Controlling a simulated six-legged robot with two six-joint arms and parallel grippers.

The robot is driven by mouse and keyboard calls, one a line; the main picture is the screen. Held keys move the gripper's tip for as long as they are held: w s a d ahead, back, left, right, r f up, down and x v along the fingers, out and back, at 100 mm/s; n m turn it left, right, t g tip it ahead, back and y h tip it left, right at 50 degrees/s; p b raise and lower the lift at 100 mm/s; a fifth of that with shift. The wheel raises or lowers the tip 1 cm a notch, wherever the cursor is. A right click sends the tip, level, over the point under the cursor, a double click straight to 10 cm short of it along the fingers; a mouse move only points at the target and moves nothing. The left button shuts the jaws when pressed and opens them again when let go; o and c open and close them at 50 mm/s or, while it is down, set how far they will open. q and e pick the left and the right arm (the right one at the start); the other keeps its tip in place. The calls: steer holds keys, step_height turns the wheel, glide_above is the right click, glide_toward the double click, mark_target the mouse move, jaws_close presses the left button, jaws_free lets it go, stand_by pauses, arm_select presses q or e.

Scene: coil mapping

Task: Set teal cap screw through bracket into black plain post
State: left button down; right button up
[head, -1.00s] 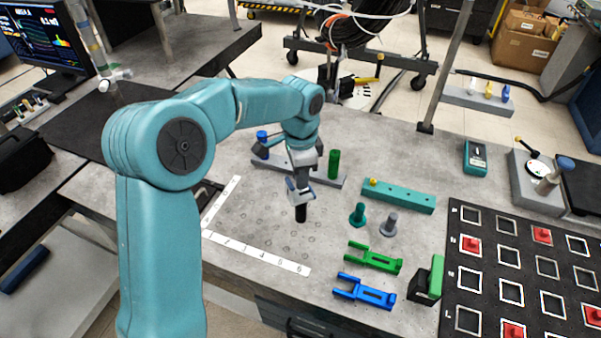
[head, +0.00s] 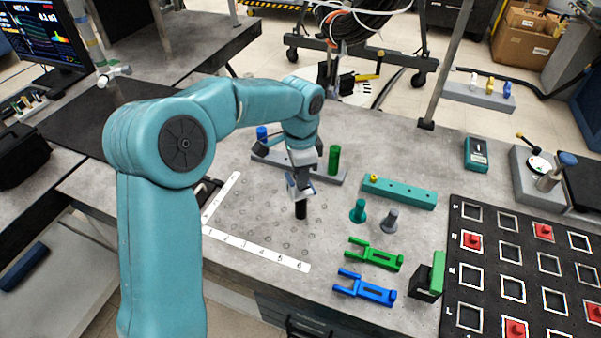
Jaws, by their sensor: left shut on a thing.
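My left gripper (head: 300,190) points down over the grid of holes in the grey table and is shut on the black plain post (head: 300,210). The post is upright; I cannot tell whether its lower end is in a hole. The teal cap screw (head: 358,211) stands head down on the table to the right of the gripper. A green bracket (head: 374,254) and a blue bracket (head: 364,288), both forked, lie flat at the front right. Which bracket is meant does not show. My right gripper is out of view.
A grey cap screw (head: 390,221) stands beside the teal one. A teal bar (head: 399,192), a green post (head: 334,159) on a rack, and a black-and-green block (head: 430,278) stand nearby. A black board (head: 480,280) with square frames fills the right. Numbered white rulers (head: 255,250) edge the hole grid.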

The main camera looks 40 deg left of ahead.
arm_select(q)
steer(key=shift+f+b, duration=0.45)
steer(key=shift+f, duration=0.35)
stand_by(0.4)
steer(key=m, duration=0.5)
steer(key=c, duration=1)
jaws_free()
